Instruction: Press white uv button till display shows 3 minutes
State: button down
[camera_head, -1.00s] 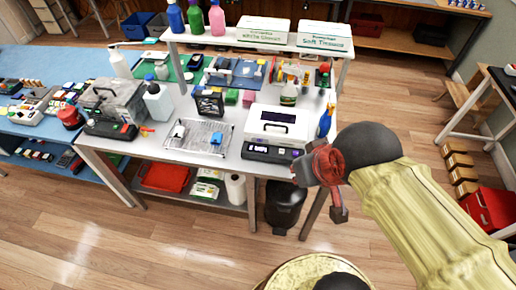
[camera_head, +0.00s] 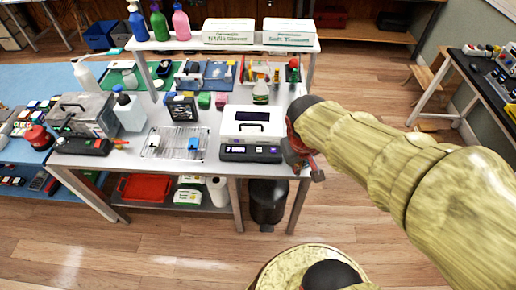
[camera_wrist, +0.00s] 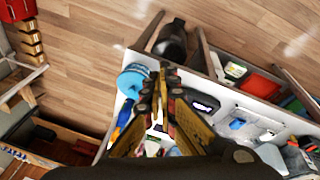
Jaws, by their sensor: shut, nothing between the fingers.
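The UV unit is a white box (camera_head: 252,124) with a dark handle slot on top, standing on the right part of the white table. Its black front panel (camera_head: 250,153) carries a small lit display and pale marks; the digits are too small to read. I cannot make out the white UV button. My gripper (camera_head: 316,174) is beside the panel's right end, near the table's front right edge, apparently not touching the unit. In the wrist view my gripper (camera_wrist: 163,78) has its fingertips together and empty.
A wire rack (camera_head: 172,143) with a blue item lies left of the unit. A black bin (camera_head: 268,200) stands below the table's front. A low shelf holds a red tray (camera_head: 146,187). Open floor lies in front.

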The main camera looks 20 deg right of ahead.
jog(key=w+d+f+n+t, duration=0.1)
jog(key=w+d+f+n, duration=0.1)
jog(key=w+d+f, duration=0.1)
jog(key=w+d+f+n+t, duration=0.1)
jog(key=w+d+f+n, duration=0.1)
jog(key=w+f, duration=0.3)
jog(key=w+d+f+n+t, duration=0.1)
jog(key=w+d+f, duration=0.3)
jog(key=w, duration=0.4)
jog(key=shift+w+d+n+h+p, duration=0.15)
jog(key=shift+n+h+p, duration=0.25)
jog(key=shift+n, duration=0.3)
jog(key=w+a+r+n+t+y, duration=0.2)
jog(key=w+a+n+y, duration=0.3)
jog(key=w+a, duration=0.3)
jog(key=shift+w+a+n+t, duration=0.4)
jog(key=shift+a+n+t, duration=0.3)
jog(key=shift+a, duration=0.5)
jog(key=b, duration=0.8)
send_over(258, 151)
notch_tip(258, 151, down, 8)
jog(key=shift+r, duration=0.2)
jog(key=shift+w+f+b, duration=0.1)
jog(key=shift+f+b, duration=0.4)
